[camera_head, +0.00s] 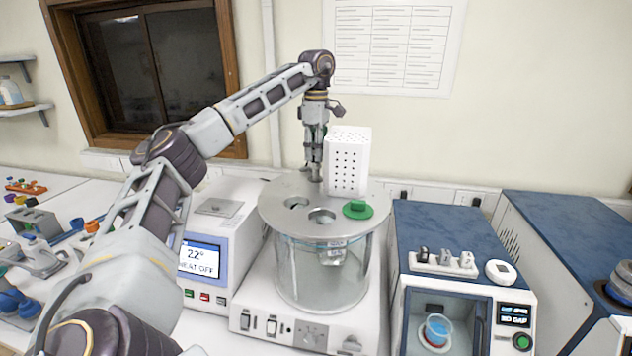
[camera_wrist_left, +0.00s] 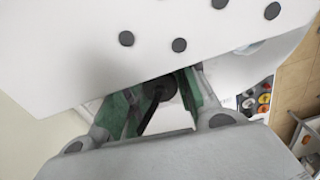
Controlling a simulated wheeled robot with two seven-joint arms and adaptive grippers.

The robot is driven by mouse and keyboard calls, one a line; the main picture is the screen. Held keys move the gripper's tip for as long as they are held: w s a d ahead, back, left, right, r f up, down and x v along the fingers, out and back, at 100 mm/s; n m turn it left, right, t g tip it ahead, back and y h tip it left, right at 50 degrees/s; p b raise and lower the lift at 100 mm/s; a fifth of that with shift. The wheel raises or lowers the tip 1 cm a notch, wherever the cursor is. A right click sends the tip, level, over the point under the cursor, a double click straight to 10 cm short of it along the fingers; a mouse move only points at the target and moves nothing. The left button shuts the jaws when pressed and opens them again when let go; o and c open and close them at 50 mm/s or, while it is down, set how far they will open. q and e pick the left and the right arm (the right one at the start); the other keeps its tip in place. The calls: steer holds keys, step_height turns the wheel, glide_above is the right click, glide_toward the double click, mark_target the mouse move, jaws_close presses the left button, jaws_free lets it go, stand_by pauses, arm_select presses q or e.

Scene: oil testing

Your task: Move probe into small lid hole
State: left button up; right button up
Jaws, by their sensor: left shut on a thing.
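A round metal lid (camera_head: 276,215) covers a clear glass vessel (camera_head: 300,270) on a white base. Two dark openings (camera_head: 321,215) and (camera_head: 296,203) show in the lid; a green cap (camera_head: 358,209) sits at its right. My left gripper (camera_head: 315,172) hangs fingers-down over the lid's back. A white perforated housing (camera_head: 347,160), apparently part of the probe, is upright beside it; I cannot tell if it touches the lid. In the left wrist view, the green-padded fingers (camera_wrist_left: 158,105) are shut on a dark part under the white housing (camera_wrist_left: 150,55). The probe's tip and any hole beneath are hidden. My right gripper is not in view.
A white heater unit (camera_head: 215,240) with a screen reading 22° and HEAT OFF stands left of the vessel. A blue-topped instrument (camera_head: 450,235) stands right, and another (camera_head: 560,235) beyond it. Small colored items and tools lie on the far-left bench. The wall is close behind.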

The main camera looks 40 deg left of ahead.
mark_target(316, 170)
arm_select(q)
steer(key=shift+f, duration=0.65)
steer(key=shift+f, duration=0.15)
steer(key=shift+f+b, duration=0.35)
steer(key=shift+f, duration=0.2)
steer(key=shift+p, duration=0.3)
steer(key=shift+p, duration=0.4)
stand_by(1.0)
steer(key=shift+p, duration=0.35)
stand_by(0.6)
steer(key=shift+f, duration=0.1)
stand_by(0.5)
